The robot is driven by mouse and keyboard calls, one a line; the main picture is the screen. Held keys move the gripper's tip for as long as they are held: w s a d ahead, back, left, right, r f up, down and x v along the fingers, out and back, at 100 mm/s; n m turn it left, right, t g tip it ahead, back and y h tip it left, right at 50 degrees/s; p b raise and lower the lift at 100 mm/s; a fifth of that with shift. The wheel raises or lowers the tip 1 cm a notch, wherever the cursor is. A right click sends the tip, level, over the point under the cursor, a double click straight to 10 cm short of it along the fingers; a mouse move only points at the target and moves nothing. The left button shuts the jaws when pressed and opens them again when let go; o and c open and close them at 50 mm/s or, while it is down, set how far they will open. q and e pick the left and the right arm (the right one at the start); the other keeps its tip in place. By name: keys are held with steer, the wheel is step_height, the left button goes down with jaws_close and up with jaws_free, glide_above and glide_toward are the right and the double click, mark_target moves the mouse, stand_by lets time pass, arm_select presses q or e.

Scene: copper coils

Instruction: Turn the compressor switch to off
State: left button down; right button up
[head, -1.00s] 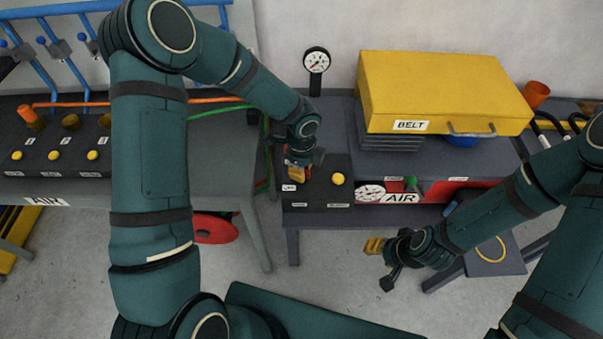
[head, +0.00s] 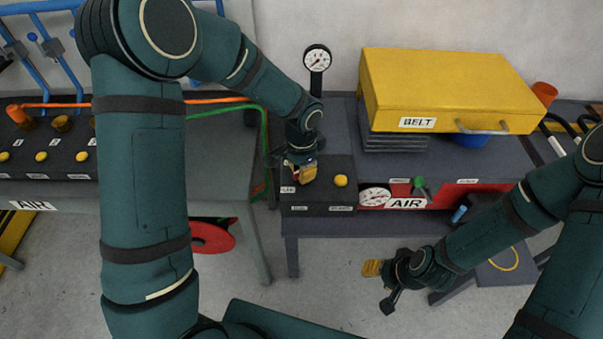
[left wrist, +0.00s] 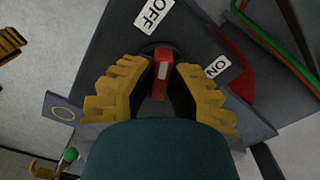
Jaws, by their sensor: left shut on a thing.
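The compressor switch is a red knob (left wrist: 160,75) with a white mark, on a dark box (head: 325,208). In the left wrist view it sits between my left gripper's yellow fingers (left wrist: 160,85), which are shut on it. The knob's far end points up the picture, close to the OFF label (left wrist: 153,14); the ON label (left wrist: 216,66) is to the right. In the head view my left gripper (head: 302,171) is over the box's left part and hides the knob. My right gripper (head: 372,268) hangs in front of the bench; its finger gap is unclear.
A yellow button (head: 341,181) is on the same box, right of my left gripper. A gauge (head: 317,60) stands behind. A red AIR panel with a green-handled valve (head: 419,183) and a yellow BELT case (head: 440,90) are to the right. Green and orange hoses run left.

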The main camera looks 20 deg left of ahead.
arm_select(q)
steer(key=shift+s+f+n+b, duration=0.1)
steer(key=shift+n+b, duration=0.3)
steer(key=shift+n, duration=0.7)
steer(key=c, duration=0.9)
jaws_free()
steer(key=shift+c, duration=0.2)
step_height(320, 180, up, 12)
